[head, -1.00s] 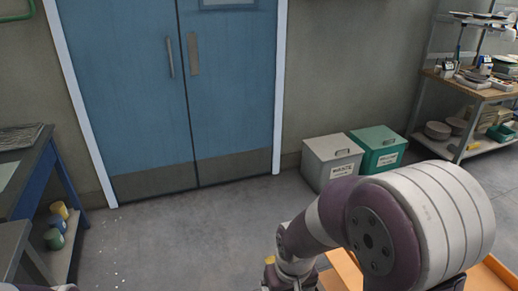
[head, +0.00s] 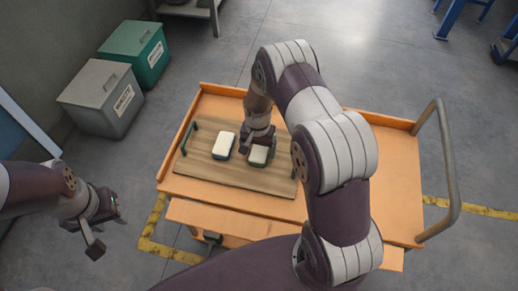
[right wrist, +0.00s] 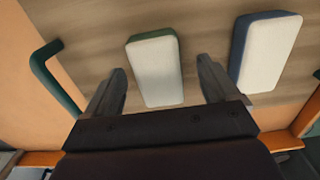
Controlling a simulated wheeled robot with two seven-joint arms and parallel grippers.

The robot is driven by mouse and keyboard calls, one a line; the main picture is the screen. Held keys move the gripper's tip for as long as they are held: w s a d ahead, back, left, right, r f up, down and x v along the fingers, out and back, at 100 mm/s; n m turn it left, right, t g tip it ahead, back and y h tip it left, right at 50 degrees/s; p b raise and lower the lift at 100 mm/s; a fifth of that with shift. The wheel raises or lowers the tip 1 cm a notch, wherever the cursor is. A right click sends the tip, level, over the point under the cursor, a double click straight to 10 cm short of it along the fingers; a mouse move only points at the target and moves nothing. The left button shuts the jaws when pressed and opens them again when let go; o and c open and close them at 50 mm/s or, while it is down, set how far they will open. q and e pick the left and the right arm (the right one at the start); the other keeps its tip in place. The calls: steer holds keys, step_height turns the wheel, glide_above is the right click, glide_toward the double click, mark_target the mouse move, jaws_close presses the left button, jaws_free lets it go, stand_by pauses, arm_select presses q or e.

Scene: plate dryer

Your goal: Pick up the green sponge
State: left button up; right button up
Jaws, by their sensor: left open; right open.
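The green sponge (right wrist: 154,70) has a pale top and a green edge. It lies on the wooden board (head: 205,174) and also shows in the head view (head: 258,157), as the right one of two sponges. My right gripper (head: 257,142) is open just above it. In the right wrist view its fingers (right wrist: 162,82) stand apart, one on each side of the green sponge's near part. I cannot tell how high the fingertips are above the board. My left gripper (head: 104,225) is open and empty, left of the cart.
A blue-edged sponge (right wrist: 266,50) lies beside the green one, just outside one right finger. The board has dark green handles (right wrist: 55,77) and rests on an orange cart (head: 390,190) with a grey push handle (head: 443,165). Grey (head: 103,100) and green (head: 135,52) bins stand at upper left.

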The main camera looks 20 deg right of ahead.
steer(key=shift+s+f, duration=0.75)
steer(key=shift+w+f, duration=0.35)
steer(key=shift+w, duration=0.15)
steer(key=shift+c, duration=1.3)
steer(key=c, duration=0.5)
steer(key=shift+s+r, duration=0.15)
steer(key=shift+s, duration=0.05)
steer(key=c, duration=0.3)
steer(key=shift+w, duration=0.1)
